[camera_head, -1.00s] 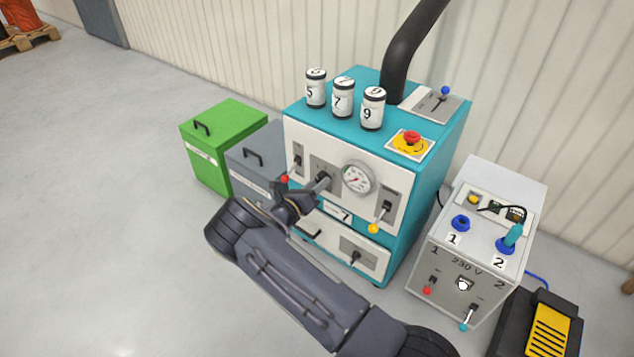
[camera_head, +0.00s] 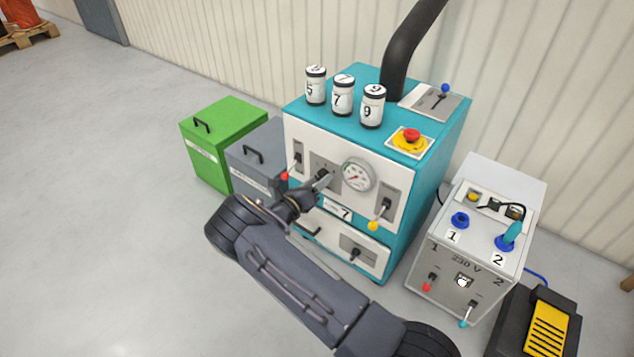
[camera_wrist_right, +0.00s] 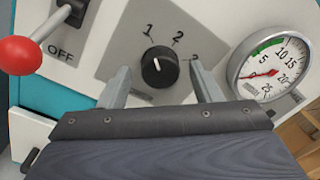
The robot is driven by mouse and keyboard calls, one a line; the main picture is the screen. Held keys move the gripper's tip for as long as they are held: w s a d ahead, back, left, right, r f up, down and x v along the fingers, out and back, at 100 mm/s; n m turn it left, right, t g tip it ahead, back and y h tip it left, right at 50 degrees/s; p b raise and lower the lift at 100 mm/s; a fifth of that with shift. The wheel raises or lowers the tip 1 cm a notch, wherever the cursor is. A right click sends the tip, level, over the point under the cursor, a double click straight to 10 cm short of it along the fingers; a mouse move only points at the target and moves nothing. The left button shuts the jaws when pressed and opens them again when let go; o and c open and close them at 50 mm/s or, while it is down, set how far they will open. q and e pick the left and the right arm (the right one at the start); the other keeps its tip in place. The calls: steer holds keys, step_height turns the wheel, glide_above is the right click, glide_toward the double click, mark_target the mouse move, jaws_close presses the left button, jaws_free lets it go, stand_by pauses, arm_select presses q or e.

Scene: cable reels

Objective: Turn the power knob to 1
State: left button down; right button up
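The power knob (camera_wrist_right: 159,67) is a round black dial with a short white mark, on a grey plate (camera_wrist_right: 125,50) labelled 1, 2 and a partly hidden 3. The exact setting of its white mark is hard to tell. In the right wrist view my right gripper (camera_wrist_right: 162,78) is open, one finger on each side of the knob, with visible gaps. In the head view my right gripper (camera_head: 320,181) is at the front panel of the teal machine (camera_head: 402,240) and largely hides the knob. My left gripper is out of view.
A red-tipped lever (camera_wrist_right: 20,55) marked OFF is left of the knob, and a pressure gauge (camera_wrist_right: 268,65) is right of it. A yellow-tipped lever (camera_head: 374,225) sits farther right. Green (camera_head: 205,165) and grey (camera_head: 250,170) bins stand left of the machine.

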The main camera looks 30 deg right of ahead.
steer(key=p+v, duration=0.1)
steer(key=v, duration=0.6)
steer(key=shift+a+p, duration=0.3)
steer(key=shift+a, duration=0.1)
steer(key=shift+s, duration=0.15)
